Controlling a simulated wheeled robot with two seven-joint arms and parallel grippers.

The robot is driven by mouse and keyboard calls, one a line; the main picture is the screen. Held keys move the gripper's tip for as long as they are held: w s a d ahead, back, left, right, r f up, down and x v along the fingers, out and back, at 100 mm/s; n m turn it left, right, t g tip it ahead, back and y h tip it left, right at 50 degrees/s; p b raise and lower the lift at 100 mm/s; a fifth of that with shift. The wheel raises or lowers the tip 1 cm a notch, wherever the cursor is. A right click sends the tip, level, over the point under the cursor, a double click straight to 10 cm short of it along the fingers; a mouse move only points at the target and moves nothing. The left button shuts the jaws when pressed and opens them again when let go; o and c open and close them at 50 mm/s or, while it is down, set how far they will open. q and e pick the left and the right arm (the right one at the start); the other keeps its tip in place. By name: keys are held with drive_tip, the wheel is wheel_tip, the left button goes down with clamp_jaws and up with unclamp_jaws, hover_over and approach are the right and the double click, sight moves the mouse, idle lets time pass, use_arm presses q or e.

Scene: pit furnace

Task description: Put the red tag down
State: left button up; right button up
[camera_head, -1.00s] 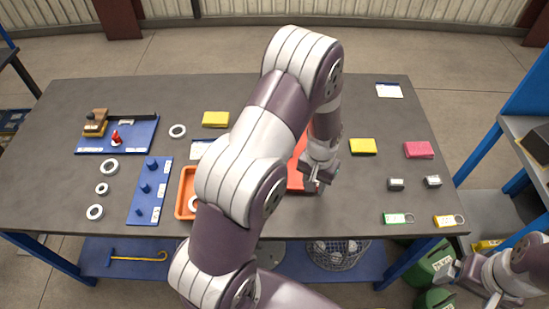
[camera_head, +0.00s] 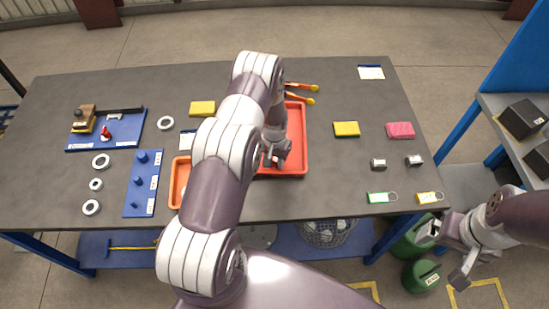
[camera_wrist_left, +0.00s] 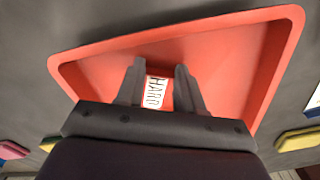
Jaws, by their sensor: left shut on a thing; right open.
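My left gripper (camera_head: 275,158) is over the red tray (camera_head: 296,145), near its front part. In the left wrist view the gripper (camera_wrist_left: 160,85) is shut on the red tag (camera_wrist_left: 155,92), which has a white label reading "HARD". The red floor of the tray (camera_wrist_left: 225,60) shows around and beyond it. I cannot tell whether the tag touches the tray. In the head view the tag is not clearly seen. My right gripper (camera_head: 447,255) is open and empty, off the table's front right corner.
An orange tray (camera_head: 175,185) lies left of my left arm. Orange-handled pliers (camera_head: 300,90) lie behind the red tray. A green tag (camera_head: 381,197) and a yellow tag (camera_head: 428,197) lie at the front right. A yellow block (camera_head: 346,129) and a pink block (camera_head: 400,130) lie to the right.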

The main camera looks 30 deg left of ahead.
use_arm(q)
drive_tip(key=shift+f, duration=0.2)
drive_tip(key=o, duration=1)
drive_tip(key=shift+r, duration=0.1)
